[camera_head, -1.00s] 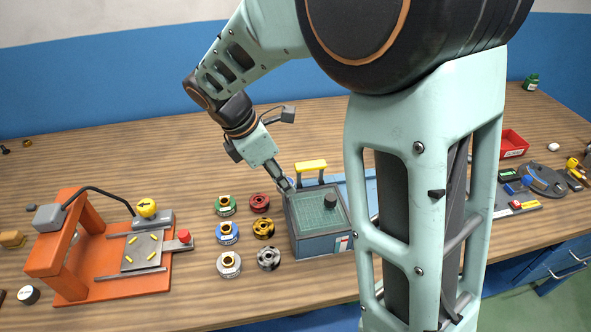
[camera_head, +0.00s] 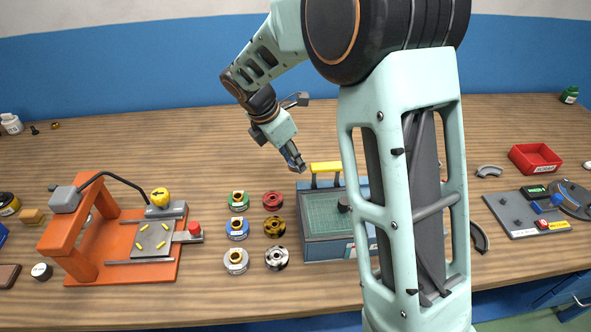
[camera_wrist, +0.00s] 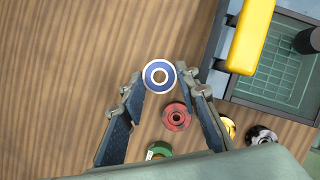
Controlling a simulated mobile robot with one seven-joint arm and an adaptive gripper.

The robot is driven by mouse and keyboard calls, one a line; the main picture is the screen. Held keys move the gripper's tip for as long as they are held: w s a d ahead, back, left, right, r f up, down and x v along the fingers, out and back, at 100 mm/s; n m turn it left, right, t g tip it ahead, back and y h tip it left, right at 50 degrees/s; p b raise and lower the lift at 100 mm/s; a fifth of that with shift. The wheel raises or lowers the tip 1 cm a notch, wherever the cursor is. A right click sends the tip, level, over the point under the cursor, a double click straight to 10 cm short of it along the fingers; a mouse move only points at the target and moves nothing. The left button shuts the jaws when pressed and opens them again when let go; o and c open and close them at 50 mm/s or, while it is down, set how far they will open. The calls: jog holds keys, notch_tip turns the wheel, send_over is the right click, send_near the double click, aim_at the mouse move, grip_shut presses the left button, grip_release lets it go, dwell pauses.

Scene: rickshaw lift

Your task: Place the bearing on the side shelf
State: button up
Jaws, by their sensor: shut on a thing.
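My gripper (camera_head: 297,165) hangs above the bench, behind and left of the grey box (camera_head: 345,249) with the green grid top and yellow handle. In the wrist view its fingers are shut on a ring-shaped bearing (camera_wrist: 159,76) with a blue face and pale rim, held at the fingertips. The bearing is hard to make out in the head view. The wrist view shows bare wood beyond the bearing and the box's yellow handle (camera_wrist: 250,35) to the right. I cannot tell which surface is the side shelf; my arm hides part of the box's right side.
Several coloured flanged parts (camera_head: 274,226) stand in rows left of the box. An orange press (camera_head: 90,240) is further left. A red bin (camera_head: 535,158) and a grey tool board (camera_head: 525,214) are at right. The wood behind the press is mostly clear.

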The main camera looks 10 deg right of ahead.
send_over(299, 178)
jog(key=s+a, duration=0.1)
notch_tip(299, 178, down, 6)
jog(key=shift+a+r, duration=0.15)
jog(key=shift+r, duration=0.1)
jog(key=shift+w+f, duration=0.1)
jog(key=shift+f, duration=1.5)
jog(key=shift+f, duration=0.15)
jog(key=o, duration=1.3)
